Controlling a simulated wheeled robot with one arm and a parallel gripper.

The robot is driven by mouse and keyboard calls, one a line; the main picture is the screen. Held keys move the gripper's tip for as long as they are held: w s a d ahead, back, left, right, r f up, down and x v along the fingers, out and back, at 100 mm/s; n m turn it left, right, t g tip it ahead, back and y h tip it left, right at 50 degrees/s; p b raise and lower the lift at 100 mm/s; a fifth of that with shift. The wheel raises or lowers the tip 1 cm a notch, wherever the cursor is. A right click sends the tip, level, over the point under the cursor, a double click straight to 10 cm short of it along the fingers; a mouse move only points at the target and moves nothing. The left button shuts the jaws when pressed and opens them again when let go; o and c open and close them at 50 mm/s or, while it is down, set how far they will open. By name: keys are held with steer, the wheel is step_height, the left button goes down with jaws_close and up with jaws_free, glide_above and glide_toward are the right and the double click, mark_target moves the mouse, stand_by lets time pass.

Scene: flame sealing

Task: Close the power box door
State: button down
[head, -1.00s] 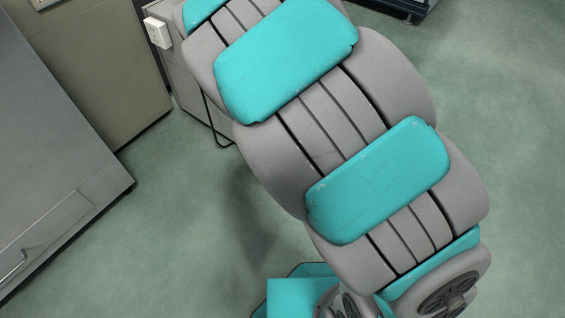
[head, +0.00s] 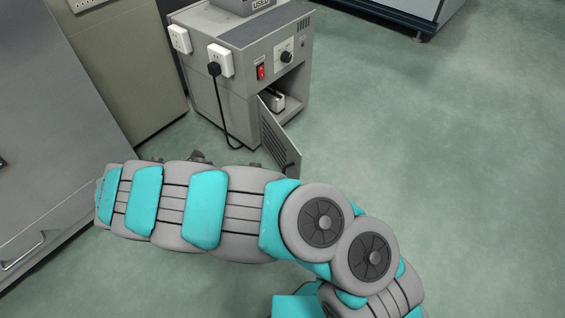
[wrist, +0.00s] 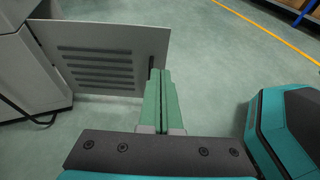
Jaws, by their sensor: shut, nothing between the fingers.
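The power box (head: 237,108) is a grey cabinet at the top middle of the head view. Its slatted door (head: 279,142) stands swung open at the lower front, showing the inside. In the wrist view the door (wrist: 105,75) spans the upper left, hinged to the box (wrist: 22,75) at the left. My gripper (wrist: 161,72) has green fingers, shut and empty. The fingertips overlap the door's free right edge in that view, by a small dark handle; whether they touch it I cannot tell. My arm hides the gripper in the head view.
A black plug and cable (head: 221,100) hang from a white socket on the box. A grey cabinet (head: 60,140) stands at the left. Green floor (head: 450,140) is open to the right of the box. A dark-based unit (head: 400,14) stands at the top right.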

mark_target(297, 158)
steer(key=x, duration=0.4)
steer(key=b+x, duration=0.1)
steer(key=x, duration=0.3)
steer(key=b+x, duration=0.1)
steer(key=x, duration=0.4)
steer(key=shift+r, duration=0.3)
steer(key=shift+w+d+r, duration=0.1)
steer(key=shift+w+d, duration=0.15)
steer(key=shift+d, duration=0.25)
